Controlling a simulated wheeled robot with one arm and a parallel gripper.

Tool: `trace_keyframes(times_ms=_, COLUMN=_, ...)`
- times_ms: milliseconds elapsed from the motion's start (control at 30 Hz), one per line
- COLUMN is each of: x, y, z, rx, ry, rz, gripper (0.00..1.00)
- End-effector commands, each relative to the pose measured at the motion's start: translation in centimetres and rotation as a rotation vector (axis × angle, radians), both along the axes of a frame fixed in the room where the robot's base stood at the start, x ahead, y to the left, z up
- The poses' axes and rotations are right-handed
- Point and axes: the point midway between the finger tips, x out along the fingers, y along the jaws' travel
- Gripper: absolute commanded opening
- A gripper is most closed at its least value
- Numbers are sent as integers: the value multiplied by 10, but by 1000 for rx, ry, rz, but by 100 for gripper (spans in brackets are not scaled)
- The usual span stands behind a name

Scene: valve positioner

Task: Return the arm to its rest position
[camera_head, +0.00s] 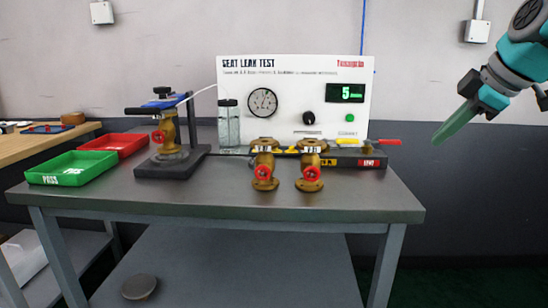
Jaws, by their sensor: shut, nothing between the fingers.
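My arm comes in at the upper right, and my gripper (455,122) hangs in the air right of the test panel, pointing down and left. Its green fingers are together, with nothing held. It is apart from the bench and everything on it. Two brass valves with red knobs, a left one (264,165) and a right one (311,165), stand on the bench before the panel. A third brass valve (168,133) stands in the clamp fixture (190,160) at the left, under a blue bar.
The grey bench (240,205) has bare room along its front. A green tray (72,168) and a red tray (110,144) lie at its left. The seat leak test panel (290,80) stands at the back with a glass jar (229,122). A wooden table (30,148) adjoins at left.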

Motion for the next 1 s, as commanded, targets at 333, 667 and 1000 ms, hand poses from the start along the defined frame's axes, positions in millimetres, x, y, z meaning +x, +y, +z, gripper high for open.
trace_keyframes(times_ms=333, x=-5, y=31, z=-19, rx=25, ry=72, rz=-24, gripper=0)
trace_keyframes(times_ms=667, x=-22, y=81, z=-57, rx=58, ry=195, rz=-98, gripper=0)
trace_keyframes(times_ms=1000, x=-83, y=147, z=-151, rx=82, ry=430, rz=-325, gripper=0)
